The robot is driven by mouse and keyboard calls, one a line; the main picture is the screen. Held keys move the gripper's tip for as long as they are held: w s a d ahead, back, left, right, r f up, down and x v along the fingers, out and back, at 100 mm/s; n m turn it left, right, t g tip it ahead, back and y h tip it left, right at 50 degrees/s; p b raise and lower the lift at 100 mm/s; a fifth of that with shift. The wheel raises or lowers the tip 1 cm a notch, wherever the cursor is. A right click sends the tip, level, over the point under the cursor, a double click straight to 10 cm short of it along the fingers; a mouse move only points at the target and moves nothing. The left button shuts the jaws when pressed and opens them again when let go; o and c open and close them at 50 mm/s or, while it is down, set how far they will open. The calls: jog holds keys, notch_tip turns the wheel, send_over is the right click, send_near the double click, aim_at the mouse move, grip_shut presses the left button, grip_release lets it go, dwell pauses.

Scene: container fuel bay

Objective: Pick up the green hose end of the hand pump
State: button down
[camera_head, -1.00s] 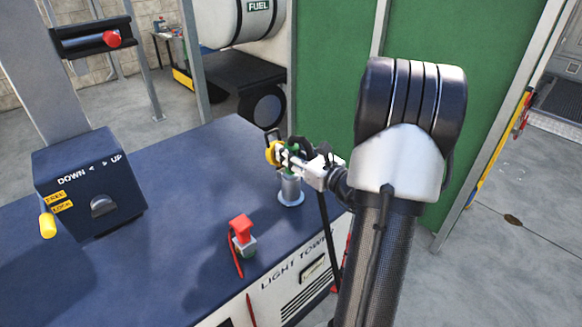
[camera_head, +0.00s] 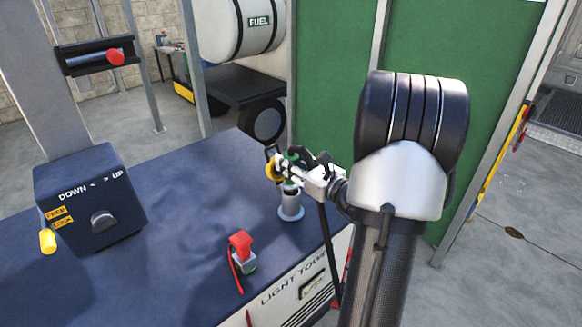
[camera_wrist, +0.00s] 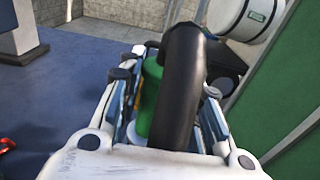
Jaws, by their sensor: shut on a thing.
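The green hose end (camera_head: 293,157) is between the jaws of my gripper (camera_head: 284,167), just above a grey cylindrical holder (camera_head: 291,203) with a round base on the blue deck. My gripper is shut on the hose end. In the wrist view the green hose end (camera_wrist: 151,95) shows between the fingers, with a thick black hose (camera_wrist: 180,85) arching in front and hiding part of it. A yellow part (camera_head: 271,169) shows beside the fingers. I cannot tell whether the hose end's lower tip is clear of the holder.
A red-topped device (camera_head: 241,248) with a red lever stands on the deck (camera_head: 180,220) in front. A dark control box (camera_head: 90,198) with a yellow knob is at left. A green wall panel (camera_head: 335,80) and a white fuel tank (camera_head: 235,25) stand behind.

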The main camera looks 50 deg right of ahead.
notch_tip(320, 180, up, 18)
jog(key=p, duration=0.5)
jog(key=shift+r+p, duration=0.2)
jog(key=shift+p, duration=0.2)
